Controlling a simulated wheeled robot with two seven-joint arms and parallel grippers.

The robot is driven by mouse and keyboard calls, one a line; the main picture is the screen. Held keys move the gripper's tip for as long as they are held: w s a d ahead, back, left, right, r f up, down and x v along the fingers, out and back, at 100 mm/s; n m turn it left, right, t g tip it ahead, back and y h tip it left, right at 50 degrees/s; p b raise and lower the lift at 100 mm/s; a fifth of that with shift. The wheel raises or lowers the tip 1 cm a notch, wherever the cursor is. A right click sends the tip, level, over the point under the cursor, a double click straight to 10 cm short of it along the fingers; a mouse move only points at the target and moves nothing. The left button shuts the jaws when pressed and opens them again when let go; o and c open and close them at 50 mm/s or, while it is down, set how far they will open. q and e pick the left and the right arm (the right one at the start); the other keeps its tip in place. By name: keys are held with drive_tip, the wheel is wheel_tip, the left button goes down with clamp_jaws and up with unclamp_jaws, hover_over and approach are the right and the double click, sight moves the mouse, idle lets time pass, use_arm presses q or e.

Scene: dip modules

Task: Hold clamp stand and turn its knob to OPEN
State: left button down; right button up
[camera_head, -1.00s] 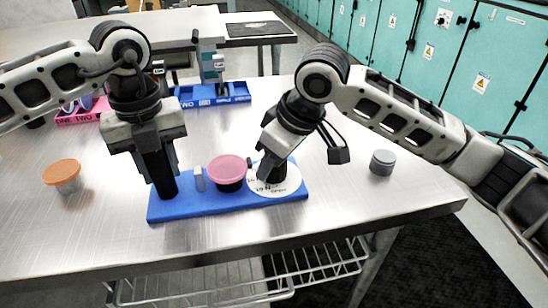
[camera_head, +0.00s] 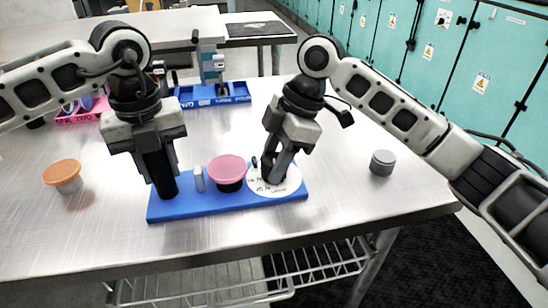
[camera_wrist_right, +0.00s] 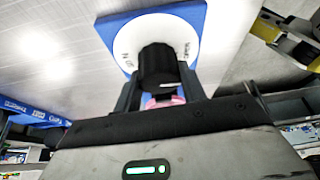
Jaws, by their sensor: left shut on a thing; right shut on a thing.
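The clamp stand has a long blue base (camera_head: 215,207) near the table's front edge. A pink-lidded jar (camera_head: 228,168) stands at its middle, beside a small grey upright piece (camera_head: 199,180). At its right end is a white lettered dial (camera_head: 290,185). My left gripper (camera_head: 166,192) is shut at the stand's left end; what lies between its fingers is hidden. My right gripper (camera_head: 270,178) is shut on the black knob above the dial. The right wrist view shows the knob (camera_wrist_right: 157,66) between the fingers, with the dial (camera_wrist_right: 128,40) behind it.
An orange-lidded jar (camera_head: 63,176) stands to the left and a grey cylinder (camera_head: 382,163) to the right. A blue tray (camera_head: 235,93) and a pink tray (camera_head: 72,117) lie farther back. Bare table separates the stand from the grey cylinder.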

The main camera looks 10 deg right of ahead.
drive_tip(key=shift+r+n, duration=0.1)
drive_tip(key=shift+n, duration=0.5)
drive_tip(key=shift+g, duration=0.3)
drive_tip(key=o, duration=0.7)
drive_tip(key=v, duration=1.2)
drive_tip(key=shift+a, duration=0.1)
